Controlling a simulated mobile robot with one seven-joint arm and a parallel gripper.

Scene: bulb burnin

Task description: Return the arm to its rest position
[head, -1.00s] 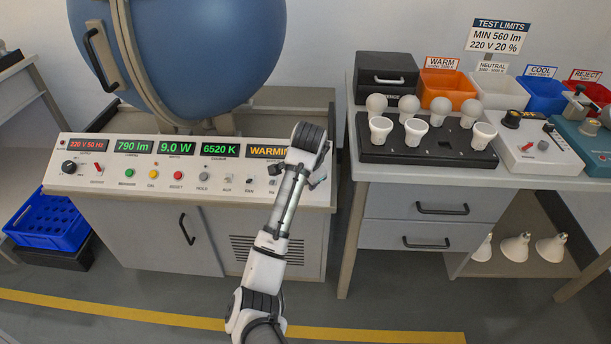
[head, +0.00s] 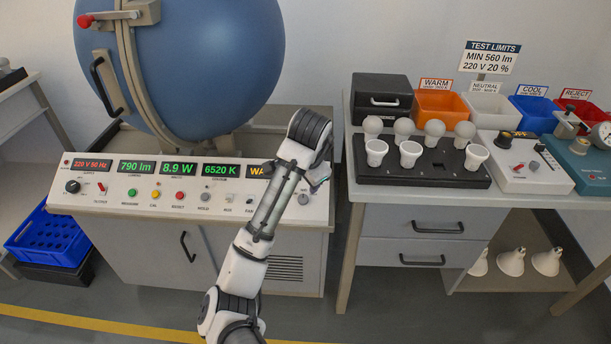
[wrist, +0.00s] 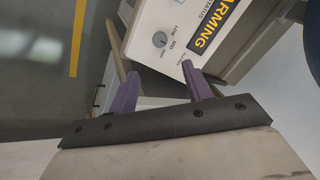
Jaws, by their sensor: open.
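My arm reaches up from the bottom middle of the head view, in front of the right part of the grey control console (head: 110,204). My gripper shows in the wrist view (wrist: 160,88) with two purple fingers spread apart and nothing between them. In the head view the gripper itself is mostly hidden behind my wrist. In the wrist view the console's corner, with a knob and the WARMING display (wrist: 213,24), lies beyond the fingers. I cannot tell the exact gap to the console.
A large blue sphere (head: 200,70) stands behind the console. At right, a bench (head: 400,194) carries a black bulb rack (head: 430,165), a white tester (head: 525,175) and sorting bins, including an orange one (head: 438,110). Open floor lies in front.

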